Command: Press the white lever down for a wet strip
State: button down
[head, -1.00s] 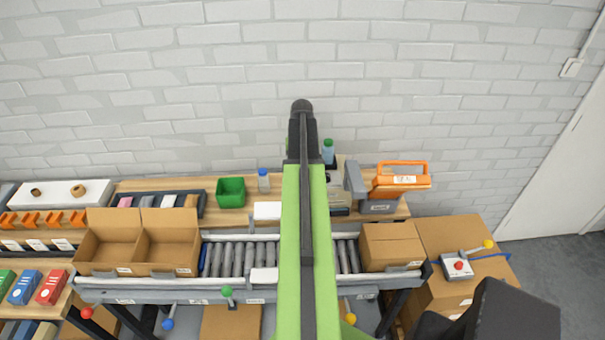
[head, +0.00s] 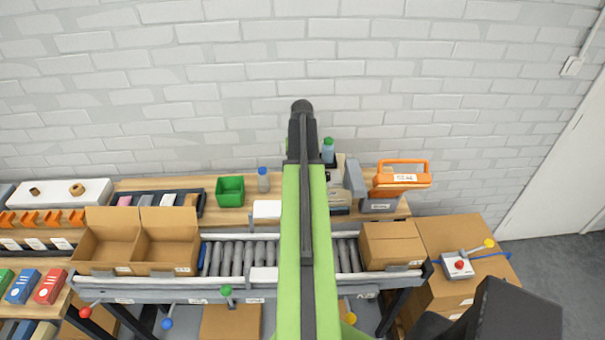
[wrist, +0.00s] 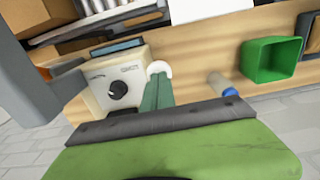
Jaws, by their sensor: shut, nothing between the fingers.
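In the wrist view, a beige machine (wrist: 104,76) with a black round dial stands on the wooden bench. The rounded end of the white lever (wrist: 159,67) shows at the machine's right side. My gripper (wrist: 157,77) is shut and empty, its two green fingers together. Its tips overlap the lower edge of the white lever in this view; I cannot tell whether they touch. In the head view, part of the beige machine (head: 341,197) shows just right of my green arm. The arm hides the lever and my gripper there.
A green bin (head: 230,191) and a blue-capped bottle (head: 263,181) stand left of my arm. A green-capped bottle (head: 328,151) stands behind the machine, and an orange-handled device (head: 400,181) to its right. A roller conveyor (head: 240,258) with cardboard boxes runs in front.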

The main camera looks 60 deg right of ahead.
jog(key=shift+f+b, duration=0.45)
jog(key=shift+f, duration=0.3)
jog(key=shift+a+f+b, duration=0.1)
jog(key=shift+f+b, duration=0.25)
jog(key=shift+b, duration=0.2)
jog(key=shift+s+f, duration=0.1)
jog(key=shift+s+a+f+b, duration=0.1)
jog(key=shift+a+f+b, duration=0.1)
jog(key=shift+f+b, duration=0.2)
jog(key=shift+s+a+f+b, duration=0.15)
jog(key=shift+a+f+b, duration=0.05)
jog(key=shift+f+b, duration=0.3)
dwell(0.4)
